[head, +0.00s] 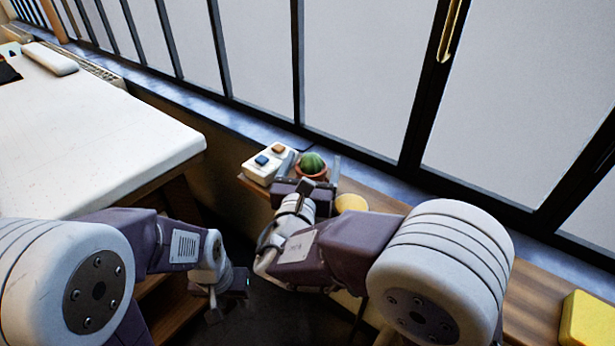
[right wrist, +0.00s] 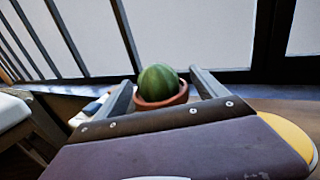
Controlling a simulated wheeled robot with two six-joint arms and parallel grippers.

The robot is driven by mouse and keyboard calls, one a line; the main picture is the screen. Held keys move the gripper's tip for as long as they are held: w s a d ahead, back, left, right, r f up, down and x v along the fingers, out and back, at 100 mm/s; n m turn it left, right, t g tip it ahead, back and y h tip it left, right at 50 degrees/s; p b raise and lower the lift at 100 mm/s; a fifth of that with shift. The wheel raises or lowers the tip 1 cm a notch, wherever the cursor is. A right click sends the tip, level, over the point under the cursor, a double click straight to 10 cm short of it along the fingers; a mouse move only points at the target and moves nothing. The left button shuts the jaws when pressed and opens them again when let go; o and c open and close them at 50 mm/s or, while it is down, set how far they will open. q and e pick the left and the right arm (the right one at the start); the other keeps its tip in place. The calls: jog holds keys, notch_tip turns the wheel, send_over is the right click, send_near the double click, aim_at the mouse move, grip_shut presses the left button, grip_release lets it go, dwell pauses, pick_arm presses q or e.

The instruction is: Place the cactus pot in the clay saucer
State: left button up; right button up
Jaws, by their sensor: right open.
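The cactus pot is a round green cactus (head: 311,162) in a small reddish clay pot (head: 323,174), standing upright on the wooden ledge by the window. In the right wrist view the cactus pot (right wrist: 158,86) is between the two fingers of my right gripper (right wrist: 163,84), with gaps visible at its sides. My right gripper (head: 313,178) is open, and its body hides part of the pot. My left gripper (head: 230,298) hangs low at the lower left, away from the pot; its jaw opening is unclear. I cannot make out a clay saucer for certain.
A white box with blue and orange tops (head: 282,172) stands just left of the pot. A round yellow thing (head: 352,203) lies right of my right gripper. A yellow block (head: 588,318) is at far right. A white table (head: 90,130) fills the left; barred windows stand behind.

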jog(key=s+a+p, duration=0.1)
jog(key=s+a, duration=0.1)
jog(key=s, duration=0.9)
jog(key=shift+p, duration=0.3)
jog(key=shift+w, duration=0.1)
